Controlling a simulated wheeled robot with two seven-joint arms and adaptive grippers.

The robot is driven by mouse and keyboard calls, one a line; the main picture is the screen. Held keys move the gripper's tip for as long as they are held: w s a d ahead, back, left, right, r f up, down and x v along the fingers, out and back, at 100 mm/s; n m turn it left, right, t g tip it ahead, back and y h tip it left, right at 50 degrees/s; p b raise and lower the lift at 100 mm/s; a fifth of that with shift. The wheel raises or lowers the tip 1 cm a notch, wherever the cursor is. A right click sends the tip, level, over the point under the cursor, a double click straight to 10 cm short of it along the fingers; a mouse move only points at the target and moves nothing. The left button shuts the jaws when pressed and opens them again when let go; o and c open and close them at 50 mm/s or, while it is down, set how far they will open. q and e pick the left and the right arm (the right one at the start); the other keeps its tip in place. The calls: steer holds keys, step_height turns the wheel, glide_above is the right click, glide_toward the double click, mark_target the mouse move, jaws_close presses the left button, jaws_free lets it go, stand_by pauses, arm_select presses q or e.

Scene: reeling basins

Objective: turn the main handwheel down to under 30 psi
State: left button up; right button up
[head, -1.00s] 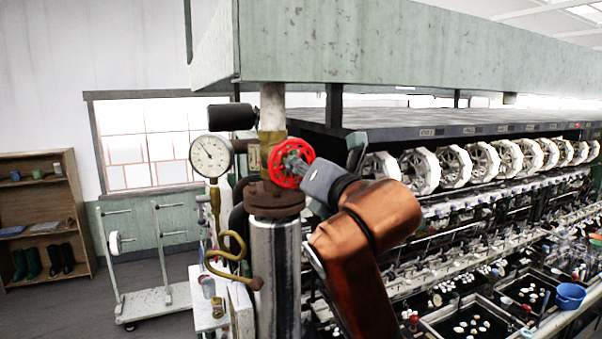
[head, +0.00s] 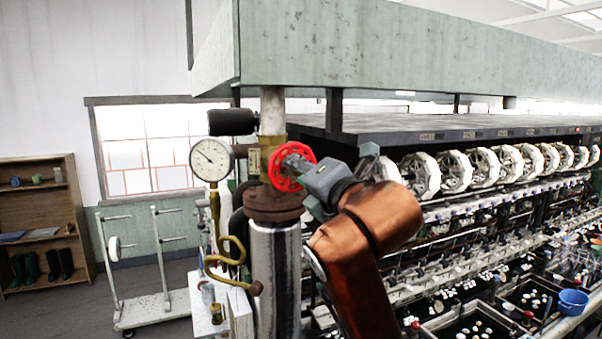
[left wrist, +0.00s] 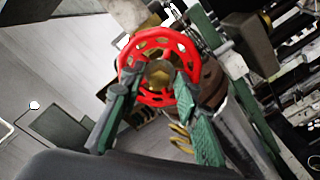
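The red main handwheel (head: 287,167) sits on the rusty valve atop the steel column, with a brass hub at its middle. My left gripper (head: 297,163) is at the wheel's face. In the left wrist view the handwheel (left wrist: 158,68) fills the space ahead of my left gripper (left wrist: 160,76). Its two green fingers stand apart, one on each side of the hub, at the spokes. I cannot tell whether they press on the wheel. The white pressure gauge (head: 211,159) is left of the wheel; its dark needle points to the upper left, its numbers too small to read. My right gripper is out of view.
A curled brass pipe (head: 232,250) hangs below the gauge. A large green duct (head: 340,50) runs overhead. The reeling machine with white reels (head: 470,165) and basins fills the right. A white cart (head: 150,300) and shelf (head: 40,225) stand at left.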

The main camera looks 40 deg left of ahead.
arm_select(q)
jaws_close()
steer(key=m+b, duration=0.1)
steer(key=m, duration=0.5)
steer(key=shift+m, duration=0.3)
steer(key=shift+o, duration=0.8)
jaws_free()
steer(key=shift+d, duration=0.1)
